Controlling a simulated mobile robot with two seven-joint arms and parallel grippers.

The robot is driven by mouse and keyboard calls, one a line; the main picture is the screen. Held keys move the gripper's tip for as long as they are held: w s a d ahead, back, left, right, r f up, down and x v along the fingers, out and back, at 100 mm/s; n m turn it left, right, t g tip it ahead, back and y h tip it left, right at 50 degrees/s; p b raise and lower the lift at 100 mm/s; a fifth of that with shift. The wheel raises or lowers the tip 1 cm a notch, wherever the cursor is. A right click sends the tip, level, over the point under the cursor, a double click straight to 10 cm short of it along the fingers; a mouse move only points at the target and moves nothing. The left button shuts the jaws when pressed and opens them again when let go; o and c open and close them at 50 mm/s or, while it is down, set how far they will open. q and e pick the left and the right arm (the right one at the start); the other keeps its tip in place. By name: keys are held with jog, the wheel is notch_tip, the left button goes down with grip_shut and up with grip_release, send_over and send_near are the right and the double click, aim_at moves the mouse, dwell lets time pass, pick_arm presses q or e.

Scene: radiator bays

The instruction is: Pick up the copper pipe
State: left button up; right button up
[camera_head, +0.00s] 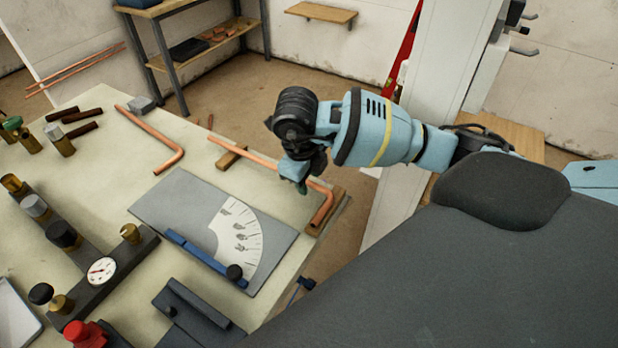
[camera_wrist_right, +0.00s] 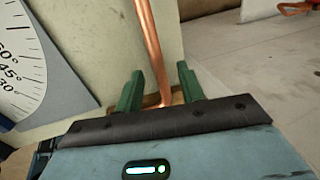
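A copper pipe (camera_head: 257,158) with a bent end rests across wooden blocks near the right edge of the workbench (camera_head: 100,170). My right gripper (camera_head: 300,186) is over this pipe, close to its bend. In the right wrist view the green fingers of the gripper (camera_wrist_right: 159,88) are spread apart. The copper pipe (camera_wrist_right: 150,45) runs between them in that view, with a gap on each side. I cannot tell exactly how far the fingertips are above it. The bend is partly hidden by the gripper body there. My left gripper is not in view.
A second bent copper pipe (camera_head: 152,135) lies farther left. A grey plate with a white angle scale (camera_head: 238,238) lies beside the gripper. A gauge block (camera_head: 102,270) and several brass fittings stand at left. A white column (camera_head: 440,70) rises behind my arm.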

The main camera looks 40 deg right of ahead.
jog(key=shift+f, duration=0.25)
dwell(0.6)
jog(key=shift+c, duration=0.5)
grip_shut()
